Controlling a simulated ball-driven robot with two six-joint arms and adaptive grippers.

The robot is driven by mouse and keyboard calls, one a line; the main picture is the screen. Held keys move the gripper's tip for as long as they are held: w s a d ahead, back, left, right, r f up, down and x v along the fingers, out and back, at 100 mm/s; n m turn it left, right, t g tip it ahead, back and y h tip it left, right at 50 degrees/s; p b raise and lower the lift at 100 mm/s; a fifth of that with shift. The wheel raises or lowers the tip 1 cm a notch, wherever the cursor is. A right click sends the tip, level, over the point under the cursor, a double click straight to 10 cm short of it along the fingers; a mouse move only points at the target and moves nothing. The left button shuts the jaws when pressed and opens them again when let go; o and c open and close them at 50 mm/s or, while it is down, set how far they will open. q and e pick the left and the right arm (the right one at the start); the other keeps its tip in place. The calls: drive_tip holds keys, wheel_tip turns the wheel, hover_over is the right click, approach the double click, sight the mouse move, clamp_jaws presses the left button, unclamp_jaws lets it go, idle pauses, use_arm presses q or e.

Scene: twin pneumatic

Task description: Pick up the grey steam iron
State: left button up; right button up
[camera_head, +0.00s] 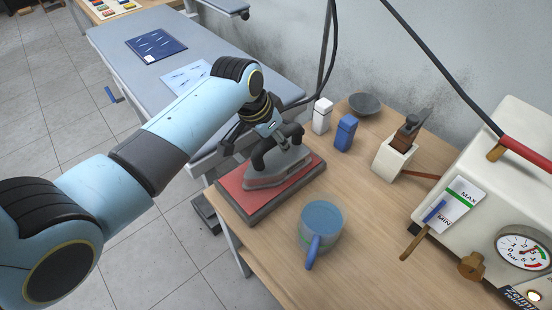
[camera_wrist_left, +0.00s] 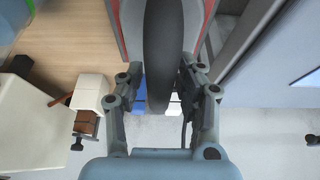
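The grey steam iron (camera_head: 275,173) rests flat on a red pad with a dark rim (camera_head: 239,194) at the near left corner of the wooden table. Its black handle arches over the body and shows in the left wrist view (camera_wrist_left: 163,50). My left gripper (camera_head: 284,144) is over the iron from above. In the left wrist view its two fingers (camera_wrist_left: 162,72) stand on either side of the handle, close to it. Whether they press on it cannot be told. My right gripper is not in view.
A blue-handled mug (camera_head: 320,230) stands in front of the iron. White (camera_head: 322,116) and blue (camera_head: 345,133) bottles, a grey bowl (camera_head: 365,104) and a white holder (camera_head: 393,158) stand behind. A white machine with a gauge (camera_head: 490,190) is at right. A grey ironing board (camera_head: 115,50) lies left.

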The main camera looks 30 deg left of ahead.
use_arm(q)
clamp_jaws()
drive_tip(key=shift+w+r, duration=0.15)
drive_tip(key=shift+r, duration=0.05)
drive_tip(key=shift+r, duration=0.15)
